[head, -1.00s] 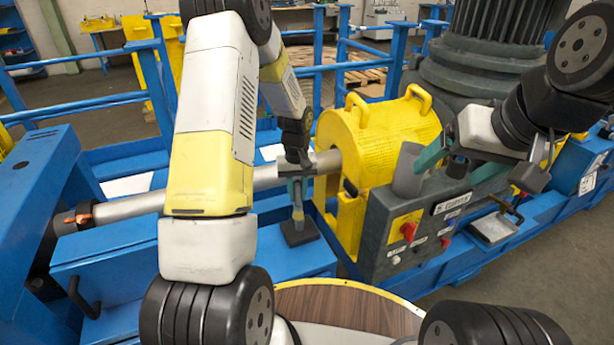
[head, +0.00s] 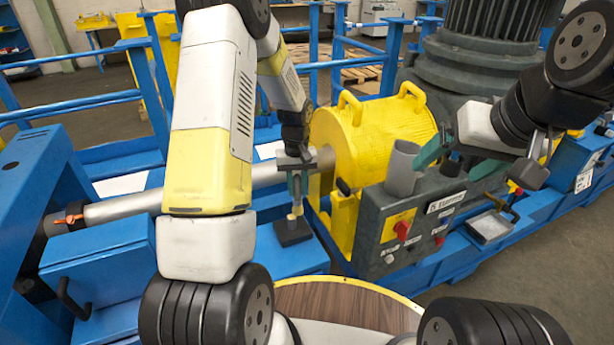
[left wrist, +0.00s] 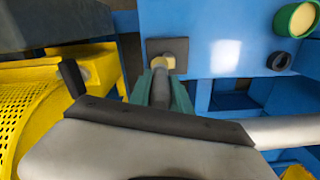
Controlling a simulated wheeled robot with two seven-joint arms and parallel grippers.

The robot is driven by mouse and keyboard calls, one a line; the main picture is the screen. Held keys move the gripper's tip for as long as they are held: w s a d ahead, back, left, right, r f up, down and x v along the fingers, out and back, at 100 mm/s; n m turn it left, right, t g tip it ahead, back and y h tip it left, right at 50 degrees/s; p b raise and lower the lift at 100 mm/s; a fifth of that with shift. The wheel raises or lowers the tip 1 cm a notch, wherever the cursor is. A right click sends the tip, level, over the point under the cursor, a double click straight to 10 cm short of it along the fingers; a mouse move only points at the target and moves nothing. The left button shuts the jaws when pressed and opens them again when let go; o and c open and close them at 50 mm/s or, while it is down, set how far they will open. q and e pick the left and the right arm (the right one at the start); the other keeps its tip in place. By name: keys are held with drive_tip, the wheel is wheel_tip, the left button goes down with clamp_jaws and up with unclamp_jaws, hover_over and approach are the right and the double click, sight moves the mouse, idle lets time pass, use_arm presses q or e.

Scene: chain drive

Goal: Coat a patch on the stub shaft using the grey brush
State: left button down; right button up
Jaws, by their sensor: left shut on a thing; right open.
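The stub shaft (head: 262,174) is a long grey horizontal bar that runs into the yellow guard at its right end. My left gripper (head: 296,186) is at the shaft near the guard and hides part of it. It is shut on the grey brush (left wrist: 160,88), which points down between the teal fingers. A pale tan end (head: 296,212), apparently the bristles, shows below the fingers, above a dark square pad (head: 290,236). I cannot tell whether the brush touches the shaft.
The yellow guard (head: 372,135) stands right of my left gripper. The control box (head: 395,225) with a red knob is in front of it. A shallow metal tray (head: 490,226) lies at the right. A blue cabinet (head: 100,262) stands at the left. Blue rails run behind.

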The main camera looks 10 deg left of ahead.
sight(297, 176)
use_arm(q)
drive_tip(key=shift+a+r, duration=0.1)
drive_tip(key=shift+r, duration=3.4)
drive_tip(key=shift+s+f, duration=0.1)
